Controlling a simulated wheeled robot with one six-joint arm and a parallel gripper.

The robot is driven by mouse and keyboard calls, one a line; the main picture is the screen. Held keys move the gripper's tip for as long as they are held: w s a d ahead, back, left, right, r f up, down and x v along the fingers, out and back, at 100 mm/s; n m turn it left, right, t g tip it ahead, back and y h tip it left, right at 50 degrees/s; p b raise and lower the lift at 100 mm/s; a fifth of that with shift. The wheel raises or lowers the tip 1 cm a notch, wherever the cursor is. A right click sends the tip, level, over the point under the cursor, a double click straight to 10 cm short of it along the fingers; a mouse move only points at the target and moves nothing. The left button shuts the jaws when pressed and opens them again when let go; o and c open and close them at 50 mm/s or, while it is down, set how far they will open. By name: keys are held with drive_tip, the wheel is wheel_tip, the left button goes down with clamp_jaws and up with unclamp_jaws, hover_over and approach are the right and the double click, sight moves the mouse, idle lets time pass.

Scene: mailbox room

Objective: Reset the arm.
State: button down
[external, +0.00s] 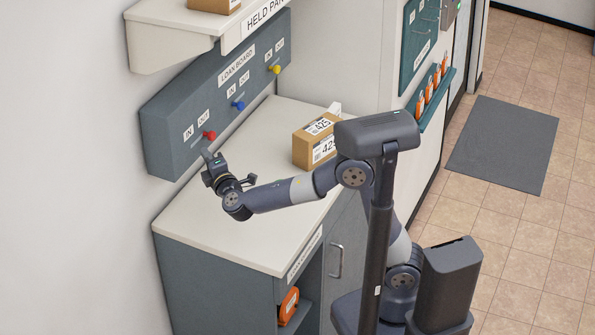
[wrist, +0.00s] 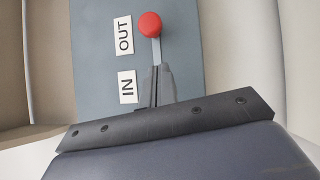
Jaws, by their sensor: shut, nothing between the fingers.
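My arm reaches left over the white counter. My gripper (external: 209,156) is up close to the left end of the grey-blue loan board (external: 224,92), just under the red-knobbed lever (external: 209,134). In the wrist view, my gripper (wrist: 157,72) is shut and empty. Its fingertips are near the pale stem of the red knob (wrist: 150,24); I cannot tell whether they touch it. The knob lies toward the OUT label (wrist: 124,36), away from the IN label (wrist: 127,87).
A blue knob (external: 239,106) and a yellow knob (external: 275,69) sit farther along the board. A brown box marked 425 (external: 306,151) stands on the counter (external: 255,150) behind my arm. A shelf (external: 170,40) overhangs the board. The front of the counter is clear.

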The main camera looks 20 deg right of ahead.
drive_tip(key=shift+s+f+b, duration=0.25)
drive_tip(key=shift+f+b, duration=0.15)
drive_tip(key=shift+b, duration=0.45)
drive_tip(key=s+d+b, duration=0.1)
drive_tip(key=s+b, duration=0.1)
drive_tip(key=s, duration=0.8)
drive_tip(key=w+a+r+p, duration=0.1)
drive_tip(key=w+p, duration=0.7)
drive_tip(key=w, duration=0.3)
drive_tip(key=shift+r, duration=0.35)
drive_tip(key=s+a+f+p, duration=0.1)
drive_tip(key=s+a+f, duration=0.1)
drive_tip(key=s+a, duration=0.4)
drive_tip(key=s+d+h+b, duration=0.1)
drive_tip(key=s+d, duration=0.3)
drive_tip(key=s, duration=0.4)
drive_tip(key=shift+f+b, duration=0.25)
drive_tip(key=shift+b, duration=0.25)
